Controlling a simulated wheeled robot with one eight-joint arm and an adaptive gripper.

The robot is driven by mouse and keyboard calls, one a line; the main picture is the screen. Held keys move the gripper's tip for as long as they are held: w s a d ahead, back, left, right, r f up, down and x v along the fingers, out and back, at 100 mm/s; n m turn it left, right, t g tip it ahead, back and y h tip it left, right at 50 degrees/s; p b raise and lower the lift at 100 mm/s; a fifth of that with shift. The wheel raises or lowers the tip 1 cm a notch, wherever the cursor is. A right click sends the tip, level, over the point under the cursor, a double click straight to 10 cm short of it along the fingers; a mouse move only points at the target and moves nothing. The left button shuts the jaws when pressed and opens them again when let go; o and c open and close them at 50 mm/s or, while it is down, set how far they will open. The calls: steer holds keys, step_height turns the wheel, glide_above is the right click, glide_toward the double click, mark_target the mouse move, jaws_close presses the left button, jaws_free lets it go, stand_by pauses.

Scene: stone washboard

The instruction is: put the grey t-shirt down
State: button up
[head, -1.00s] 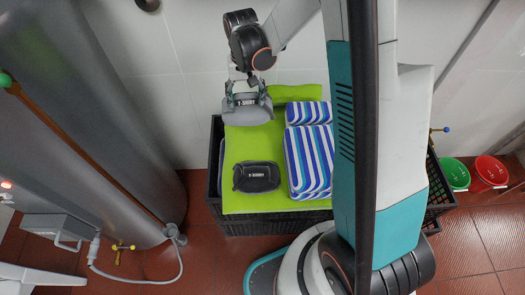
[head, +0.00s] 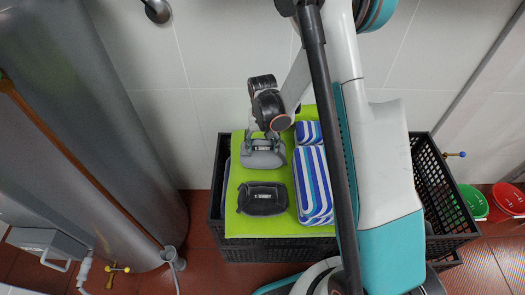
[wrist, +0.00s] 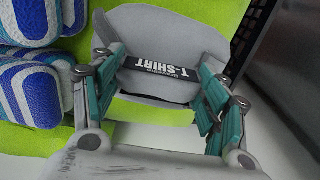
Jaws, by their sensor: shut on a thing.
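The grey t-shirt (head: 264,159) is folded, with a black "T-SHIRT" label band that reads in the wrist view (wrist: 160,42). My gripper (head: 264,146) is shut on it, with the fingers on either side of it in the wrist view (wrist: 160,85). The shirt is over the lime green folded cloth (head: 236,228) in the black basket, just behind a black folded t-shirt (head: 262,199). I cannot tell whether it touches the green cloth.
Blue-and-white striped folded cloths (head: 314,183) lie to the right on the green cloth. The black basket (head: 448,200) has an open, emptier part at right, partly hidden by my arm. A large grey cylinder (head: 110,130) stands at left. Green (head: 473,202) and red (head: 508,198) buckets stand at right.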

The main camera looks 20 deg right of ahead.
mark_target(262, 149)
steer(key=shift+f+b, duration=0.5)
steer(key=shift+f, duration=1.1)
steer(key=shift+f, duration=0.15)
steer(key=o, duration=1.2)
steer(key=shift+c, duration=0.2)
